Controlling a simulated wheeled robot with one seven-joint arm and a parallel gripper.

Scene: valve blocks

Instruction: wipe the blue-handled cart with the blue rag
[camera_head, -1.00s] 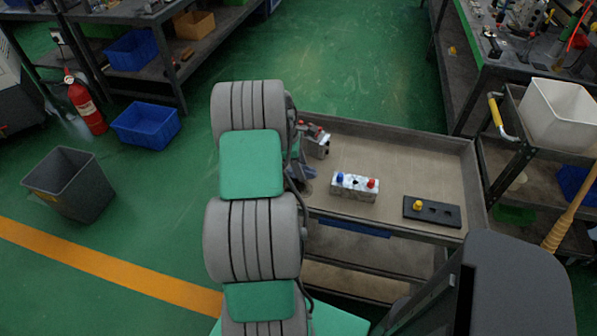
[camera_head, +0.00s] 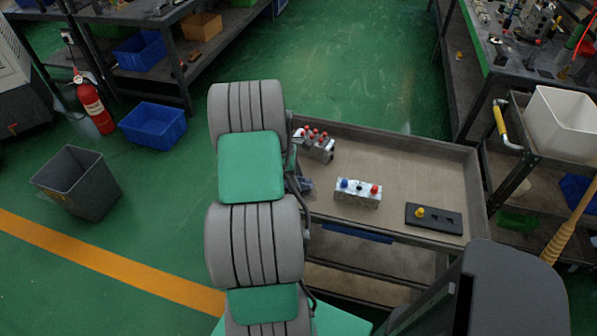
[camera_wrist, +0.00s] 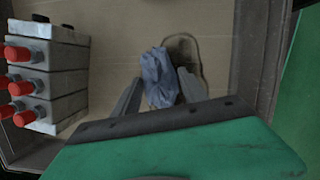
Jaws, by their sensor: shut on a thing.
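The cart (camera_head: 400,150) with a blue handle (camera_head: 349,231) stands in front of me, its grey-brown top tray facing up. In the wrist view my gripper (camera_wrist: 160,88) is shut on the crumpled blue rag (camera_wrist: 158,75), which sits between the two fingers over the tray surface (camera_wrist: 125,35). A dark smudge (camera_wrist: 184,50) shows on the tray beside and beyond the rag. I cannot tell whether the rag touches the tray. In the head view my arm hides most of the gripper and the cart's left end.
A valve block with red caps (camera_head: 314,144) stands close to my gripper, at left in the wrist view (camera_wrist: 60,75). The tray has raised rims.

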